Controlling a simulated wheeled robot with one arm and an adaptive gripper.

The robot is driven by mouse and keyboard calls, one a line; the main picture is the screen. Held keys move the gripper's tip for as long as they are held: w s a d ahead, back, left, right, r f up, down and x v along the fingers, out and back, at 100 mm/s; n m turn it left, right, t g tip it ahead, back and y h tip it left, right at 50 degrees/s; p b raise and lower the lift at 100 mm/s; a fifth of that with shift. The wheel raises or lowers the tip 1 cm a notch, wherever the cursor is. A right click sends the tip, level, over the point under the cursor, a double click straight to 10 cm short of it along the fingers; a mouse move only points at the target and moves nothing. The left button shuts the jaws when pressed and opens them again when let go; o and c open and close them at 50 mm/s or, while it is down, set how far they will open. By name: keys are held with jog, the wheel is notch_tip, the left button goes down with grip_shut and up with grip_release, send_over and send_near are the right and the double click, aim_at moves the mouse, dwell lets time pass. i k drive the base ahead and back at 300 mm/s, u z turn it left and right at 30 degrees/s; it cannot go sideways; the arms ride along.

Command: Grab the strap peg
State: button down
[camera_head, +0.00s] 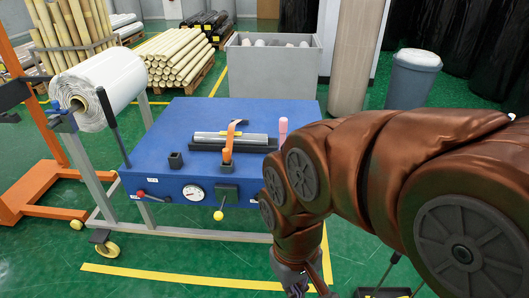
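The roll lies crosswise in a dark holder. My gripper (297,289) hangs low at the bottom edge, in front of and below the table, well apart from the peg. Its fingertips are small and partly cut off, so I cannot tell whether it is open or shut.
The blue table (165,130) carries a small black block (176,160) and a pink upright piece (283,127). A gauge and levers stick out of its front. A large white roll (100,85) on a stand is at left. A grey bin (270,68) stands behind.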

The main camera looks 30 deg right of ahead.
aim_at(226, 151)
jog(key=u, duration=0.45)
jog(key=i, duration=0.65)
jog(key=u, duration=0.4)
